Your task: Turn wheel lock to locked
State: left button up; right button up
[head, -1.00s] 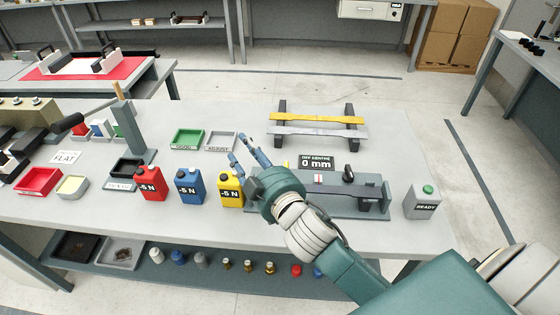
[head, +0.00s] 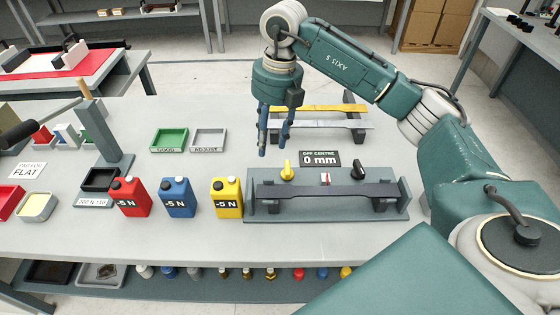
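A grey test fixture (head: 257,204) stands at the front right of the bench with a dark bar (head: 335,190) across its two supports. A yellow knob (head: 287,171) stands upright at the fixture's back left and a black knob (head: 359,170) at its back right. No label shows which knob is the wheel lock. My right gripper (head: 273,149) points down above and behind the yellow knob, apart from it. Its blue fingers are spread with nothing between them. My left gripper is out of view.
A sign (head: 319,159) reading "OFF CENTRE 0 mm" stands behind the fixture. Red (head: 131,197), blue (head: 177,197) and yellow (head: 228,197) canisters stand to its left. Behind lie a green tray (head: 169,139), a grey tray (head: 208,139) and a rack with yellow and silver bars (head: 345,124).

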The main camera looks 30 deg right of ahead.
jog(key=m+h+b, duration=0.1)
jog(key=h, duration=0.1)
send_near(287, 171)
jog(key=w+r, duration=0.2)
jog(key=d, duration=0.1)
pick_arm(q)
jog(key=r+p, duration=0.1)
jog(key=p, duration=0.2)
pick_arm(e)
notch_tip(287, 171, down, 11)
jog(key=shift+a+r, duration=0.1)
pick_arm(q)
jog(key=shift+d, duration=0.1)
pick_arm(e)
jog(key=shift+c, duration=0.5)
grip_shut()
